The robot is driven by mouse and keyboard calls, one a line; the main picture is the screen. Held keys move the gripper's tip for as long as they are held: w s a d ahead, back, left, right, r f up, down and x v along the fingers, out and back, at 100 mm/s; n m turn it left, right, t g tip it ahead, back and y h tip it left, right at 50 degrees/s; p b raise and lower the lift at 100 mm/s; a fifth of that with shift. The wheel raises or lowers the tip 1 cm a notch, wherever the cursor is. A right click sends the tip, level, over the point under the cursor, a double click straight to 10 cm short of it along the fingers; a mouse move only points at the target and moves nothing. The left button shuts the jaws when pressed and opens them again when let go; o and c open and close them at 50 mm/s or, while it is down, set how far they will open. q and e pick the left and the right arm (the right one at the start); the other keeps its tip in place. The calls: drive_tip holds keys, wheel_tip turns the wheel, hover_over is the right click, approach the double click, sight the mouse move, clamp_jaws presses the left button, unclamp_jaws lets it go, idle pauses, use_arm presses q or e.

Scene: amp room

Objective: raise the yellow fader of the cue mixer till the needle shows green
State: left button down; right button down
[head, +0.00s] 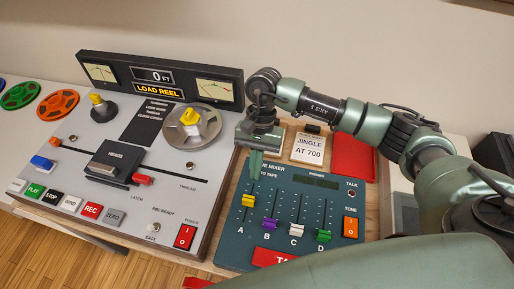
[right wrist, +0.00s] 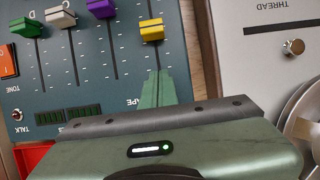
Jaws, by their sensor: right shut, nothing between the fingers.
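The cue mixer (head: 285,205) is a dark teal panel with four labelled slots, A to D. Its yellow fader (head: 248,200) sits partway along slot A, higher than the other caps. It also shows in the right wrist view (right wrist: 151,30). My right gripper (head: 256,164) is shut and empty above the mixer's upper left part, beyond the yellow fader and apart from it. Its narrow green fingertips (right wrist: 158,88) point toward the fader in the right wrist view. Two needle meters stand on the tape machine, left (head: 102,73) and right (head: 214,86); their needles are too small to read.
Purple (head: 270,224), white (head: 296,230) and green (head: 323,236) faders stand right of the yellow one. An orange tone switch (head: 350,227) is at the mixer's right. The tape machine (head: 75,150) with a grey reel (head: 205,120) is at left. A red tray (head: 352,157) lies behind.

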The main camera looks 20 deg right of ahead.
sight(249, 197)
drive_tip(key=s, duration=0.1)
drive_tip(key=s+a+p, duration=0.2)
drive_tip(key=shift+s+a+f, duration=0.2)
drive_tip(key=shift+s+f, duration=0.05)
drive_tip(key=shift+s, duration=0.05)
drive_tip(key=shift+f, duration=0.1)
drive_tip(key=shift+s+a+f+b, duration=0.15)
drive_tip(key=shift+s+a+b, duration=0.2)
drive_tip(key=shift+b, duration=0.5)
drive_tip(key=shift+s, duration=0.25)
drive_tip(key=shift+a+r, duration=0.1)
drive_tip(key=shift+r, duration=0.1)
